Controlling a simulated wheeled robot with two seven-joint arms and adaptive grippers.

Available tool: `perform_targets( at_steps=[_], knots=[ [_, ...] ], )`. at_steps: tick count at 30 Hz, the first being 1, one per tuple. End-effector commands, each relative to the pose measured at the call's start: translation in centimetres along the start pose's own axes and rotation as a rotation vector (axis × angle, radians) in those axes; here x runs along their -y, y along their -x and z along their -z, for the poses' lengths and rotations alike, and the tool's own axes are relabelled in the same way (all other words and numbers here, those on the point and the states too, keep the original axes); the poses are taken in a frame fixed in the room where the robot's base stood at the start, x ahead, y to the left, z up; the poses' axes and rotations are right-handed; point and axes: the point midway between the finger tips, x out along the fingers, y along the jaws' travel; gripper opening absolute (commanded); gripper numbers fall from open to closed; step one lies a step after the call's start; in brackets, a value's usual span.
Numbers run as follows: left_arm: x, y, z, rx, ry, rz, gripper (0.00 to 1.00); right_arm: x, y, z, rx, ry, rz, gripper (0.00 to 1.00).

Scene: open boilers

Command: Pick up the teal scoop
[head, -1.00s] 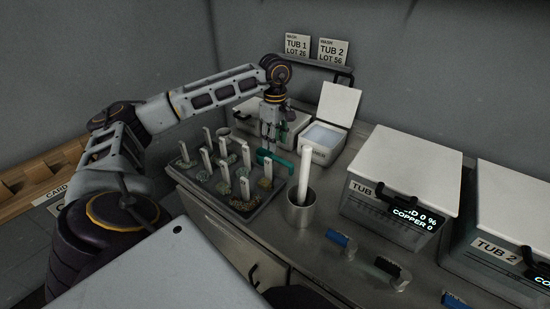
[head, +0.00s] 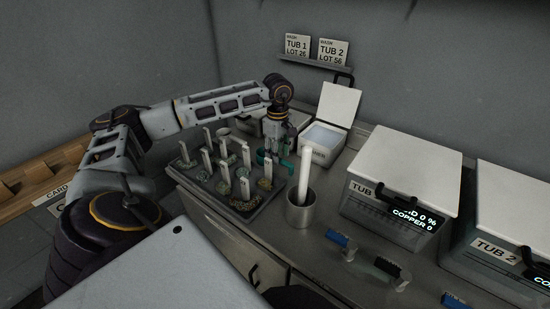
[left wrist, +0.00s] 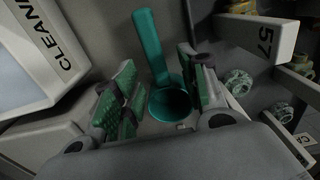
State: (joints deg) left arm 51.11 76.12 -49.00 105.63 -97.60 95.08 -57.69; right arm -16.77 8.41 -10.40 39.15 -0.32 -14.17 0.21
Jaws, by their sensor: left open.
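The teal scoop (head: 288,164) lies on the counter between the tray of tagged samples and the small open white-lidded box, partly hidden by my left gripper (head: 274,155) in the head view. In the left wrist view, the scoop's round bowl (left wrist: 170,104) sits between the open fingers, and its straight handle points away toward the top. My left gripper (left wrist: 160,92) has green padded fingers, one on each side of the scoop, with visible gaps. My right gripper is out of view.
The sample tray (head: 252,210) with upright tags stands left of the scoop. The open box (head: 324,136) is behind right. A metal cup (head: 301,215) holding a white rod stands in front. Larger lidded tubs (head: 395,210) are farther right.

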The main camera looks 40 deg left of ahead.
Motion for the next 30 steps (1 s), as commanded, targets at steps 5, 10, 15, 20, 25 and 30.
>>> perform_targets(
  at_steps=[5,10,15,20,25,30],
  knots=[
    [-0.1,-2.0,-0.2,-0.001,0.001,0.002,0.43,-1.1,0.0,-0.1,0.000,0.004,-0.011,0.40],
    [-0.1,-3.1,-0.3,0.000,0.001,0.002,0.43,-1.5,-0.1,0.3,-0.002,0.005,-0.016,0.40],
    [-0.1,-3.2,-0.3,0.000,0.000,0.001,0.43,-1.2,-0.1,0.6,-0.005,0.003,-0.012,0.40],
    [-0.1,-3.1,-0.3,0.000,0.000,0.001,0.43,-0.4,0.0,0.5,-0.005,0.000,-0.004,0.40],
    [-0.1,-3.1,-0.3,0.000,0.000,0.001,0.40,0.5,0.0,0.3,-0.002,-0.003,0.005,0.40],
    [-0.1,-3.1,-0.3,0.000,0.000,0.001,0.18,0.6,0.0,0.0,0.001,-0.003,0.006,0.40]
  ],
)
